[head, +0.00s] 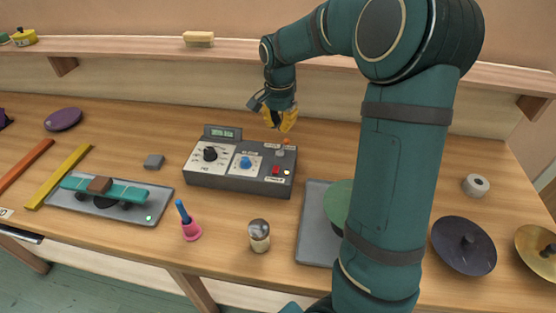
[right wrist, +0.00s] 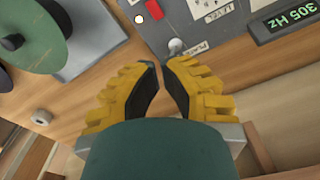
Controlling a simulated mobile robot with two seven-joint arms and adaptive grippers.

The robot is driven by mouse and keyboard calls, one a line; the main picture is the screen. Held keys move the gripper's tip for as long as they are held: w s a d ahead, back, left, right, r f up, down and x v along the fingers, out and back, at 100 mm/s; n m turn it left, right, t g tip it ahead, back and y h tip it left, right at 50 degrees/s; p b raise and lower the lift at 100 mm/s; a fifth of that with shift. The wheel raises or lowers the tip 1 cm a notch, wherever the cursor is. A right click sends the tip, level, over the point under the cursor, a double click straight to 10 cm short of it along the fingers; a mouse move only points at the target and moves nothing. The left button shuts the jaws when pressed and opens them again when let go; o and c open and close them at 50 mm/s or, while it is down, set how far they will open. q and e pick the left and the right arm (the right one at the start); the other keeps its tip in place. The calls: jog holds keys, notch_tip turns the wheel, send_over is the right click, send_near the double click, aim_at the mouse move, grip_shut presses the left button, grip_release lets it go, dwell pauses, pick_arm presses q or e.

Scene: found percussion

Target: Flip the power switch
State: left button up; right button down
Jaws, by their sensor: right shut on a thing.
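The grey control box (head: 238,183) stands mid-table with a lit display, a black knob and a blue knob. At its right end are a red switch (head: 276,169), a lit lamp beside it and a small grey toggle (head: 280,153). My right gripper (head: 281,127) has yellow fingers and points down over that end. In the right wrist view the fingers (right wrist: 166,68) are nearly together, with the toggle's round tip (right wrist: 176,45) just beyond them. What they hold cannot be made out. The red switch (right wrist: 155,9) also shows there. My left gripper is not in view.
A grey tray (head: 312,222) with a green disc lies right of the box, partly behind my right arm. A shaker (head: 259,235) and a pink holder (head: 190,229) with a blue stick stand in front.

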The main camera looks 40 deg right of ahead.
aim_at(278, 173)
jog(key=m, duration=0.4)
jog(key=m+g+y, duration=0.1)
jog(key=m, duration=0.4)
jog(key=s+a+r+m, duration=0.1)
jog(key=m, duration=0.3)
jog(key=shift+m+y+b, duration=0.3)
jog(key=shift+y, duration=0.1)
jog(key=shift+f, duration=0.1)
jog(key=f+b, duration=0.1)
jog(key=f, duration=0.3)
jog(key=s+a+f+b, duration=0.1)
jog(key=f, duration=0.8)
jog(key=shift+s+a+f+b, duration=0.2)
jog(key=shift+a+f+b, duration=0.2)
